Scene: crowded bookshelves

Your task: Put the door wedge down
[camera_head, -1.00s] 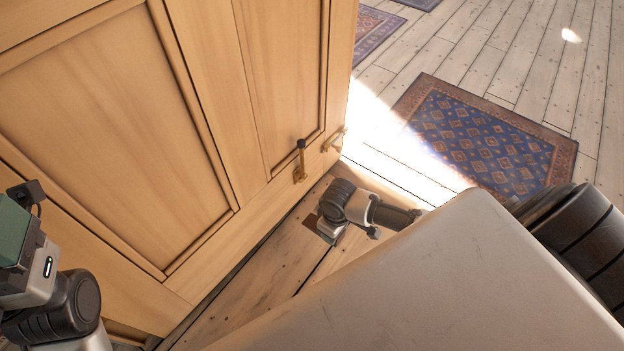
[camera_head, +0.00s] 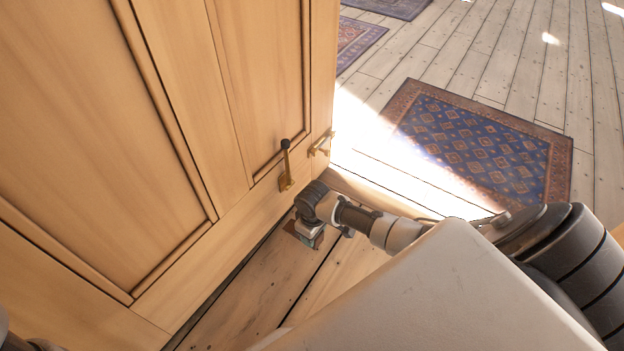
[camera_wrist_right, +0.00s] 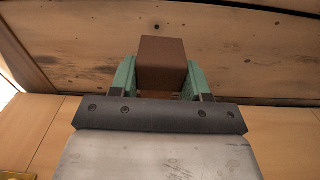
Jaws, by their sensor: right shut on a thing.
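The door wedge is a brown block (camera_wrist_right: 163,62), held between the green fingers of my right gripper (camera_wrist_right: 163,80) in the right wrist view. The fingers press on its two sides. In the head view my right gripper (camera_head: 308,236) points down low beside the wooden door (camera_head: 180,120), close to the floor. A small brown piece of the wedge (camera_head: 290,228) shows next to it; most of it is hidden. I cannot tell whether it touches the floor. Only a dark bit of my left arm shows at the lower left corner; its gripper is out of view.
The door has a brass handle (camera_head: 320,145) and a brass fitting with a dark tip (camera_head: 286,165). Plank floor (camera_head: 245,300) runs along its bottom edge. A blue patterned rug (camera_head: 475,145) lies beyond in bright sunlight, with more rugs at the top.

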